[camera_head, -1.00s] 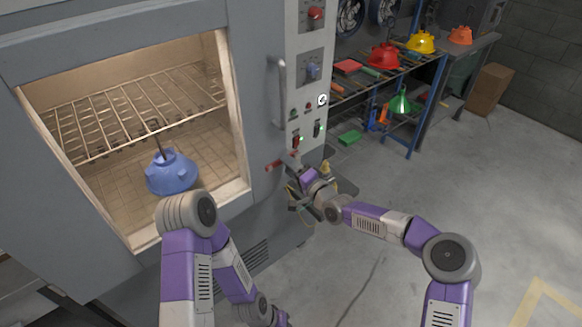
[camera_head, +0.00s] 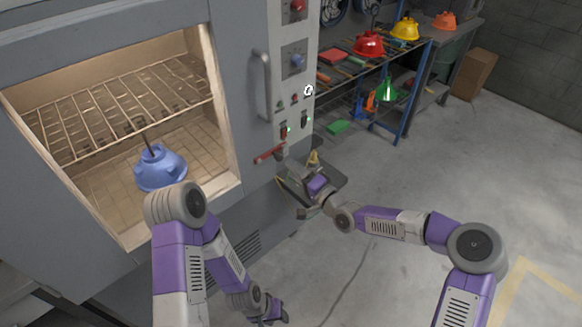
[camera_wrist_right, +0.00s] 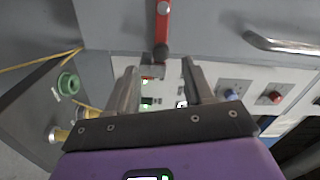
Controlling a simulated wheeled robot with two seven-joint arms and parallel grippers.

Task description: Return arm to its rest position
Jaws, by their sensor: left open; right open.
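My right gripper (camera_head: 288,182) is open and empty in front of the grey oven's control side, just below and right of the red lever (camera_head: 269,153). In the right wrist view the two fingers of my right gripper (camera_wrist_right: 160,75) stand apart with nothing between them. The red lever (camera_wrist_right: 162,22) with its dark end shows beyond the fingertips there. My left gripper (camera_head: 272,312) hangs low at the bottom of the head view, open, with its arm in front of the oven. What lies between its fingers is too small to tell.
A brown box (camera_head: 473,75) is beyond. The floor (camera_head: 400,180) on the right is clear.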

